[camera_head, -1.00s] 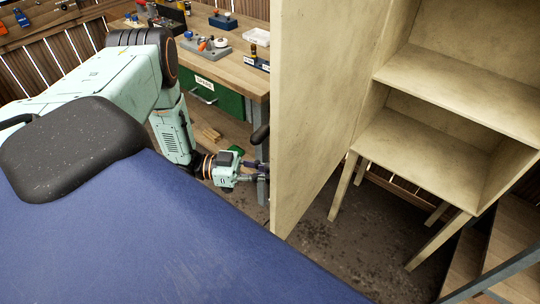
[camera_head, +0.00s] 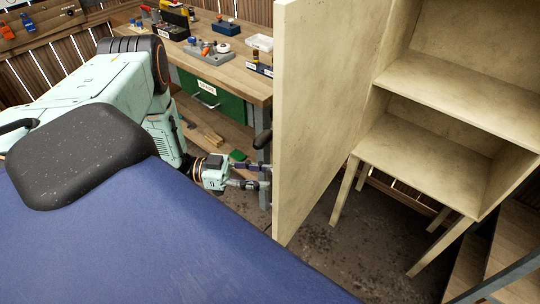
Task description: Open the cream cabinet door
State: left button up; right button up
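The cream cabinet (camera_head: 455,84) stands at the right with its shelves exposed. Its cream door (camera_head: 318,110) stands swung wide open, its inner face towards me. A dark handle (camera_head: 262,139) sticks out at the left of the door's free edge, on its outer side. My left gripper (camera_head: 262,178) is just below the handle, beside the door's edge. Its two fingers are spread with a gap between them, and nothing shows in them. Their tips reach the door's edge, but I cannot tell whether they touch. My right gripper is not in view.
A wooden workbench (camera_head: 228,66) with tools and a green drawer (camera_head: 215,98) stands behind my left arm. Dark floor (camera_head: 335,250) is clear below the cabinet. Wooden steps (camera_head: 505,250) with a dark rail are at the lower right.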

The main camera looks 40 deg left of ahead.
pick_arm(q)
jog(key=v, duration=0.9)
jog(key=shift+s+a, duration=0.2)
jog(key=shift+a, duration=0.1)
jog(key=shift+w+f, duration=0.1)
